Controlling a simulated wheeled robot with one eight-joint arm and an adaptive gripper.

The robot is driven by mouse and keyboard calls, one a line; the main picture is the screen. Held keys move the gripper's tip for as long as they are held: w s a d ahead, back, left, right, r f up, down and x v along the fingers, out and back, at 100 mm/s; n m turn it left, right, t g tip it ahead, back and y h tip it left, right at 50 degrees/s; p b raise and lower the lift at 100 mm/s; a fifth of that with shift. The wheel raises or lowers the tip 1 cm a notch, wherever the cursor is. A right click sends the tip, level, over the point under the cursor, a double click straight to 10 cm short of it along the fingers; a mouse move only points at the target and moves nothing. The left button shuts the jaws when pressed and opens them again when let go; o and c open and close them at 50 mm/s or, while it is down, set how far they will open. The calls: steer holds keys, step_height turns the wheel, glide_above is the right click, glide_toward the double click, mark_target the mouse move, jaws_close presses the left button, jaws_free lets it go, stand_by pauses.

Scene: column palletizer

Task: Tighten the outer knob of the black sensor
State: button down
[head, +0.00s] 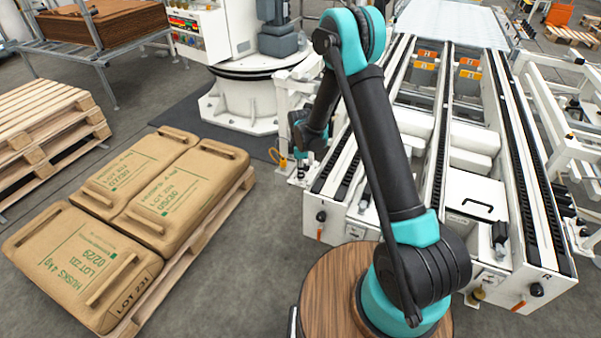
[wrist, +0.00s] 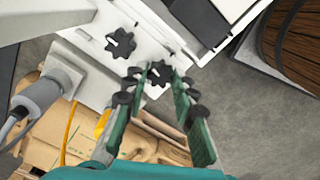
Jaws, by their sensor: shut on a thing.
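In the wrist view, two black star-shaped knobs sit on a white plate (wrist: 88,24). My gripper (wrist: 163,77) has its green finger pads on either side of the lower-right knob (wrist: 159,71) and is shut on it at the fingertips. The other knob (wrist: 120,42) is up and left of it, clear of the fingers. A grey cylindrical body with a cable (wrist: 38,96) stands at the left. I cannot tell which part is the black sensor. In the head view, my arm reaches to the conveyor's left side, and the fingertips and knobs cannot be made out.
The white conveyor frame (head: 345,217) fills the right of the head view. Sacks (head: 165,205) lie on a pallet at the left, with stacked empty pallets (head: 40,125) behind. An orange-yellow cable (wrist: 69,133) runs near the fingers. Grey floor is free between pallet and conveyor.

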steer(key=m, duration=0.4)
steer(key=shift+m, duration=0.3)
steer(key=m, duration=0.3)
steer(key=shift+m, duration=0.3)
steer(key=m, duration=0.7)
steer(key=c, duration=1.2)
jaws_free()
step_height(320, 180, up, 12)
